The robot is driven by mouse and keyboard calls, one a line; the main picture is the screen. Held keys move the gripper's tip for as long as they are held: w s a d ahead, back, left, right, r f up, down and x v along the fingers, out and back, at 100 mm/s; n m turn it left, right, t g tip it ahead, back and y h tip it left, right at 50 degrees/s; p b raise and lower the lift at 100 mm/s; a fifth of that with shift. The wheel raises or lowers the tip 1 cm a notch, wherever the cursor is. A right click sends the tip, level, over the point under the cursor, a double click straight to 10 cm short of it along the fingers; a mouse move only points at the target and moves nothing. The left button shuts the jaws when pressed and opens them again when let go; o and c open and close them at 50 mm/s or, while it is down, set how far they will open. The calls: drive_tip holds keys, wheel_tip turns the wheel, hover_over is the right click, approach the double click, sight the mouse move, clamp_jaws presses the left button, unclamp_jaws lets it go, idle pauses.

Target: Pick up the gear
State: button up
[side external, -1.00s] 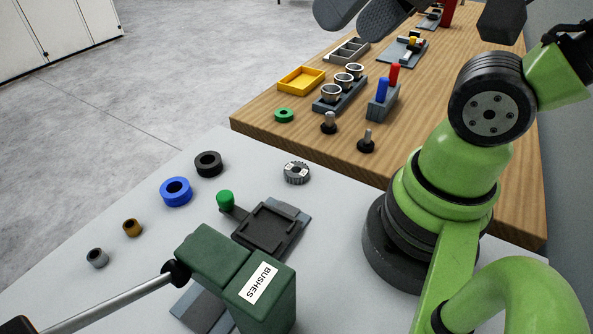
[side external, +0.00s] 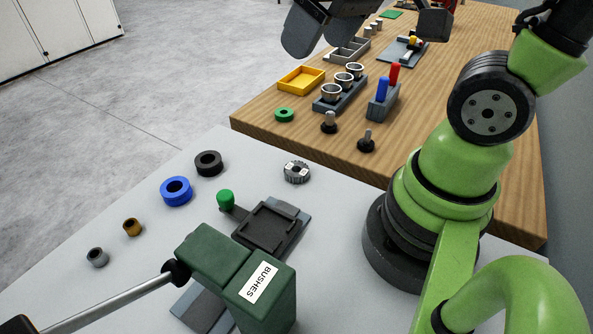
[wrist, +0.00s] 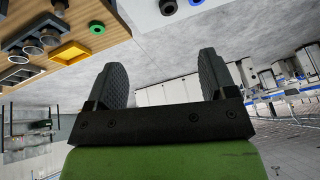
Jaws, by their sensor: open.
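The gear (side external: 297,172) is a small grey toothed ring lying flat on the light grey table, right of the black ring. My gripper (side external: 320,38) shows at the top of the side view, raised above the far wooden bench and well away from the gear. In the wrist view my gripper (wrist: 165,80) has its two dark pads wide apart with nothing between them. I cannot make out the gear in the wrist view.
A black ring (side external: 208,163), a blue ring (side external: 176,191) and two small bushes lie left of the gear. A dark fixture (side external: 268,229) and the green BUSHES press (side external: 240,275) stand in front. The wooden bench (side external: 300,138) behind carries a yellow tray (side external: 301,80), cups and knobs.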

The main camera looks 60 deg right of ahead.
drive_tip(key=w+d+f+n+g+h, duration=0.1)
drive_tip(key=w+d+f+n+g, duration=0.15)
drive_tip(key=f, duration=0.25)
drive_tip(key=w+d+f+n+g, duration=0.1)
drive_tip(key=w+f+n, duration=0.15)
drive_tip(key=f, duration=0.25)
drive_tip(key=n+g, duration=0.2)
drive_tip(key=n, duration=0.1)
hover_over(299, 166)
drive_tip(key=f, duration=1.1)
drive_tip(key=shift+s+a+f, duration=0.35)
drive_tip(key=shift+a+f, duration=0.05)
drive_tip(key=shift+w+f, duration=0.1)
drive_tip(key=shift+f, duration=3)
drive_tip(key=shift+c, duration=0.4)
drive_tip(key=c, duration=1)
